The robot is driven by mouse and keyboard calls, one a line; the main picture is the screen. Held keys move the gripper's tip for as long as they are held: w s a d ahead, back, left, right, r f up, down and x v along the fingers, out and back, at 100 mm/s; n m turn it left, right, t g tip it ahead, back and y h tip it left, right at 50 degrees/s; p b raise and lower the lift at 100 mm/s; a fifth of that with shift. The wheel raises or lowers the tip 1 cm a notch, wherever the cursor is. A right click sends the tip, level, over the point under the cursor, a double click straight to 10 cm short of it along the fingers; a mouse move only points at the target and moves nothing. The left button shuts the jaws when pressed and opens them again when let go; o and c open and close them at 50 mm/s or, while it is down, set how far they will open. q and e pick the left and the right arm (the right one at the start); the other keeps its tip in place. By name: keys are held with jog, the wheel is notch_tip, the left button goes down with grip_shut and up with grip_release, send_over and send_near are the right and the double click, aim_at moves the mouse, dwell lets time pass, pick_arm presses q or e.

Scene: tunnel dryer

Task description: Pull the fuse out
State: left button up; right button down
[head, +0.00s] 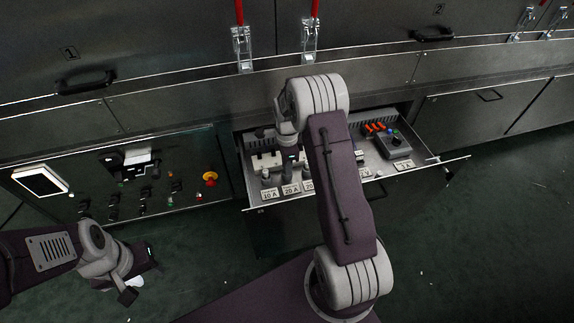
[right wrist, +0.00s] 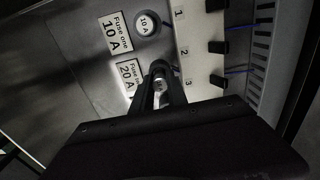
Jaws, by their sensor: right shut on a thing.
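An open drawer (head: 330,190) holds a row of fuse places with labels in front. In the right wrist view, a round fuse cap marked 10 A (right wrist: 146,22) sits beside the label "Fuse one 10 A" (right wrist: 115,33). My right gripper (right wrist: 158,80) is shut on a fuse (right wrist: 158,88) beside the 20 A label (right wrist: 129,76); the fingers hide most of it, and I cannot tell how deep it sits. In the head view, my right gripper (head: 288,160) reaches down into the drawer. My left gripper (head: 133,282) hangs over the floor at lower left; its jaw opening is unclear.
A control panel (head: 130,190) with a red emergency button (head: 210,178) is left of the drawer. A grey box with a dial (head: 395,140) and orange parts (head: 375,127) are in the drawer's right side. Red-handled latches (head: 242,48) are above.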

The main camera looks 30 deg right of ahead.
jog(key=shift+r+p, duration=0.4)
jog(key=shift+p, duration=0.1)
dwell(0.5)
jog(key=shift+r+p, duration=1.25)
jog(key=shift+p, duration=0.05)
notch_tip(320, 180, up, 4)
jog(key=p, duration=0.4)
jog(key=shift+f, duration=0.2)
